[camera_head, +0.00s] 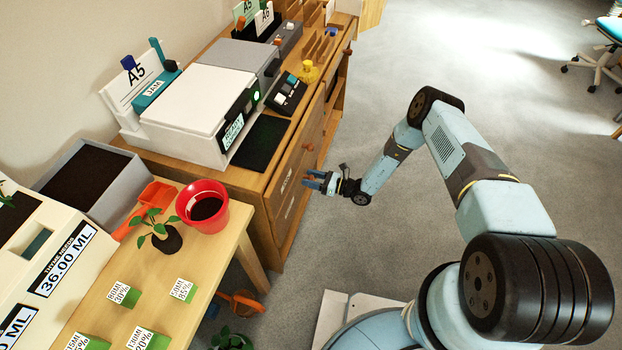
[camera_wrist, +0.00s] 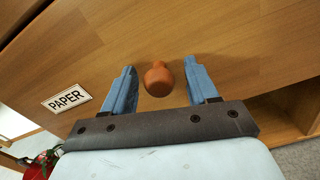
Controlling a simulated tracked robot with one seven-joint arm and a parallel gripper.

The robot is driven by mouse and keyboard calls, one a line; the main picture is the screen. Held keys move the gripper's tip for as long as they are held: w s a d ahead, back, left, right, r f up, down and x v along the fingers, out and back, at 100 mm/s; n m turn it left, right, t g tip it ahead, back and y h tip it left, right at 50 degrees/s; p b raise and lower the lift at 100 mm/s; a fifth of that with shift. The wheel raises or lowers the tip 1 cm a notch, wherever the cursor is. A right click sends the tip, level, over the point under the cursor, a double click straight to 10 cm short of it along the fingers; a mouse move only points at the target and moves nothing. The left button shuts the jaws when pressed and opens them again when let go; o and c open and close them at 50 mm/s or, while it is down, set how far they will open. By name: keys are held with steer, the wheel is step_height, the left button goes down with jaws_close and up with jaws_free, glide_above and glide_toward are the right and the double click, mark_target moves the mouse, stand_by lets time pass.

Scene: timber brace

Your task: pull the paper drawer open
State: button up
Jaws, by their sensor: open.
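The paper drawer (camera_wrist: 95,50) is a wooden front with a white PAPER label (camera_wrist: 66,99), seen close in the wrist view. In the head view the drawer front (camera_head: 292,178) is on the side of the wooden cabinet and looks closed. Its round orange-brown knob (camera_wrist: 158,79) sits between my two blue fingers in the wrist view. My gripper (camera_wrist: 160,88) is open, with one finger on each side of the knob and a gap to each. In the head view my gripper (camera_head: 316,180) is at the drawer front. Whether the fingertips touch the wood is unclear.
A printer (camera_head: 200,105) with a black tray stands on the cabinet top. A side table with a red pot (camera_head: 203,205), a plant and several labelled green blocks is at the lower left. Grey floor (camera_head: 430,250) beside the cabinet is clear.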

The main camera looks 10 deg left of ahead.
steer(key=shift+a, duration=0.1)
steer(key=shift+c, duration=0.3)
jaws_close()
stand_by(0.4)
